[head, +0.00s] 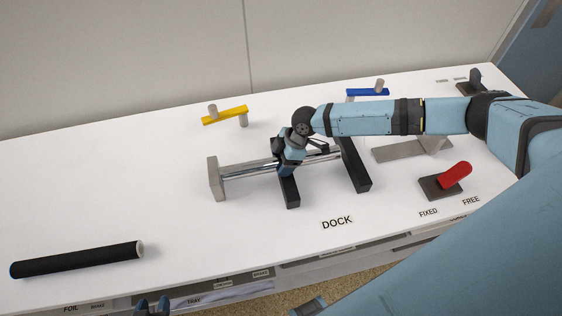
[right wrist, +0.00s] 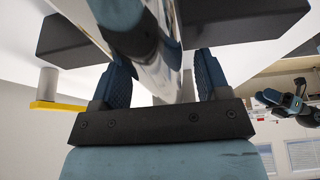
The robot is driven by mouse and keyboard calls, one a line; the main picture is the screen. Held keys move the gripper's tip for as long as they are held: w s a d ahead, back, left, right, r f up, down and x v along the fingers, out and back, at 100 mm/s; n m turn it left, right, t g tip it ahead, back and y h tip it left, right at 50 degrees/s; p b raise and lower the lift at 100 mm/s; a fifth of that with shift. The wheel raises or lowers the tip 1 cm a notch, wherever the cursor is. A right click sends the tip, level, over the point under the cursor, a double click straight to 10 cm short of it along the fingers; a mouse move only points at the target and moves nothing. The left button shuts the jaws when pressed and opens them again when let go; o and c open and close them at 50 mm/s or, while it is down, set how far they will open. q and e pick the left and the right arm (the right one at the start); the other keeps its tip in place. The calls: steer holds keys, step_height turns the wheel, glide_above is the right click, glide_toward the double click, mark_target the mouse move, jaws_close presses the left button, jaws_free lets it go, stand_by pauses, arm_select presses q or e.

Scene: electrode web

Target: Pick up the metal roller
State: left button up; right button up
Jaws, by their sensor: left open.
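The metal roller (head: 250,168) is a shiny bar lying across the black rails of the dock, beside an upright grey end block (head: 215,178). My right gripper (head: 290,160) is over the middle of the roller and hides part of it. In the right wrist view, the shiny roller (right wrist: 168,75) runs between the two blue fingers of my right gripper (right wrist: 162,85). I cannot tell whether the fingers press on it. My left gripper (head: 152,306) shows only its two fingertips at the bottom edge, apart and empty, in front of the table.
A black roller (head: 78,260) lies at the table's front left. A yellow bar (head: 225,115) and a blue bar (head: 370,92) stand behind the dock. A red-handled lever (head: 455,174) is at the right. The table's left half is mostly clear.

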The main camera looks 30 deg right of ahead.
steer(key=c, duration=1.1)
